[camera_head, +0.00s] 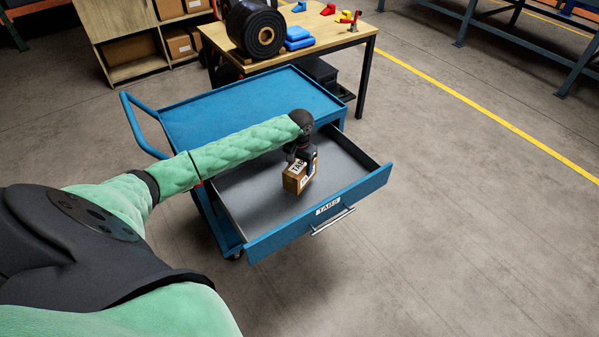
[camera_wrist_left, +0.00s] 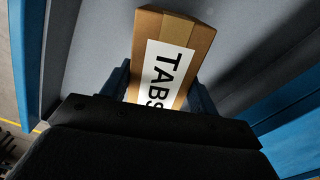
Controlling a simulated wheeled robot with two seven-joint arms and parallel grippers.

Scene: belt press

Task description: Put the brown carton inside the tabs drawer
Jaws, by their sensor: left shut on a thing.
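The brown carton (camera_head: 291,182) has a white label reading TABS; it also shows in the left wrist view (camera_wrist_left: 200,40). My left gripper (camera_head: 303,163) is shut on the carton, with one finger on each side of it in the left wrist view (camera_wrist_left: 162,92). The tabs drawer (camera_head: 255,200) is pulled out of the blue cart, with a grey floor and a TABS label on its front. The carton is over the drawer's floor, within its walls in the head view. Whether it touches the floor I cannot tell. My right gripper is not in view.
The blue cart (camera_head: 240,103) has a bare top and a handle at its left. A wooden table (camera_head: 330,35) behind it holds a black roll (camera_head: 255,30) and blue, red and yellow parts. The drawer floor around the carton looks clear. Open concrete floor lies to the right.

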